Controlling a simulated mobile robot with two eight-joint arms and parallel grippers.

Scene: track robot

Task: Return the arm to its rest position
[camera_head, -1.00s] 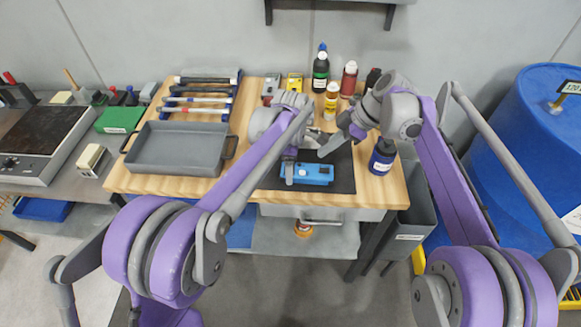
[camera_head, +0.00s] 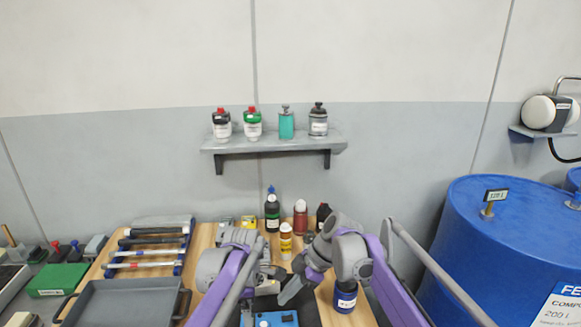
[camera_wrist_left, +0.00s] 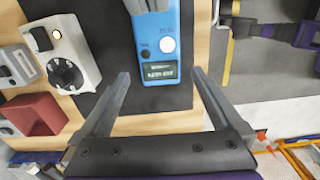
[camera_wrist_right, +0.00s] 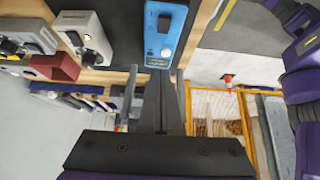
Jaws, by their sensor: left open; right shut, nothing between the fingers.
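My left gripper (camera_wrist_left: 160,76) is open in the left wrist view. Its two fingers stand apart, with the lower end of a blue device (camera_wrist_left: 160,50) with a small display showing between them; no contact is visible. My right gripper (camera_wrist_right: 160,80) is shut and empty in the right wrist view, with the blue device (camera_wrist_right: 163,38) beyond its tips. In the head view the right gripper (camera_head: 293,288) hangs over the workbench near the blue device (camera_head: 276,319), which the lower edge cuts off. The left gripper's fingers are mostly hidden there by its own arm.
A grey tray (camera_head: 185,300) lies left. A wall shelf (camera_head: 275,146) holds containers. A blue barrel (camera_head: 470,250) stands right.

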